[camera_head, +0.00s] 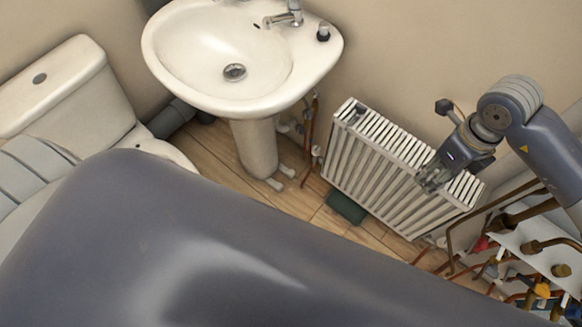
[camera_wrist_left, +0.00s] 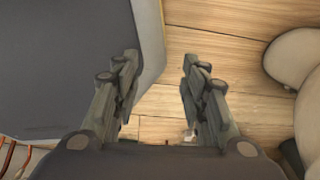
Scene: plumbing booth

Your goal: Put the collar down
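I cannot identify the collar for certain in either view. A small dark piece with a pale top (camera_head: 323,34) stands on the sink's right corner; I cannot tell if it is the collar. My right gripper (camera_head: 428,182) is over the right part of the white radiator (camera_head: 385,175), pointing down. Its fingers are small and partly lost against the slats, so whether it holds anything is unclear. My left gripper (camera_wrist_left: 156,88) is open, its fingers wide apart with bare floor between them. In the head view it is hidden behind my large arm link.
The sink (camera_head: 205,55) stands on a pedestal at the back, with the toilet (camera_head: 60,85) to its left. A dark green box (camera_head: 346,207) lies on the wooden floor (camera_head: 290,197) by the radiator. Copper pipes and a white board (camera_head: 530,245) crowd the lower right.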

